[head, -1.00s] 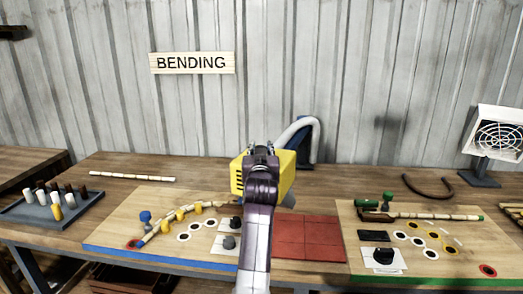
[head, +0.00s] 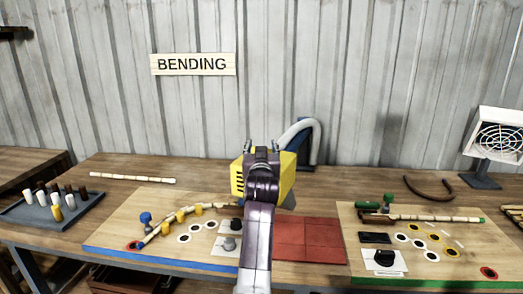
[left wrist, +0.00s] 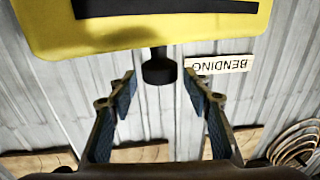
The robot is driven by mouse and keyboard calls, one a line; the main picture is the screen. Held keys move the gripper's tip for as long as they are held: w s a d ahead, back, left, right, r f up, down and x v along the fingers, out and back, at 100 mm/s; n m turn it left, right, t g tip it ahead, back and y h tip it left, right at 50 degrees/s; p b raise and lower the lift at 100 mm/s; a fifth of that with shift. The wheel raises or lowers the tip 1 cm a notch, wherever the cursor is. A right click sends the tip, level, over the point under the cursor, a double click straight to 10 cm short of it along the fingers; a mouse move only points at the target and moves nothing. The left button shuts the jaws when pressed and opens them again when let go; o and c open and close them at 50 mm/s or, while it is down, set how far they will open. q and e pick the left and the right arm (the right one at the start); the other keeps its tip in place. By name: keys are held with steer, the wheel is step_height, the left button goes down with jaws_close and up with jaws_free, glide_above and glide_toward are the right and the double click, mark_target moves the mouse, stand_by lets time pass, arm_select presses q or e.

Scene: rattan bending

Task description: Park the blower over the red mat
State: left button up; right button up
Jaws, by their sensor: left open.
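The yellow blower (head: 288,180) with black vents is in the middle of the head view, largely hidden behind my left gripper (head: 262,149). In the left wrist view its yellow body (left wrist: 150,28) fills the top, and a black knob (left wrist: 159,70) hangs from it. My left gripper's two fingers (left wrist: 160,88) are spread on either side of the knob, with a gap to each. The red mat (head: 308,240) lies on the bench, below and right of the blower in the head view. My right gripper is not in view.
A pale hose (head: 300,130) curves at a blue stand (head: 312,155) behind the blower. A board (head: 120,225) with pegs and a bent cane lies left of the mat, another board (head: 430,262) right. A peg tray (head: 50,208) stands far left.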

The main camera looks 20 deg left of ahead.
arm_select(q)
step_height(320, 180, up, 9)
stand_by(0.3)
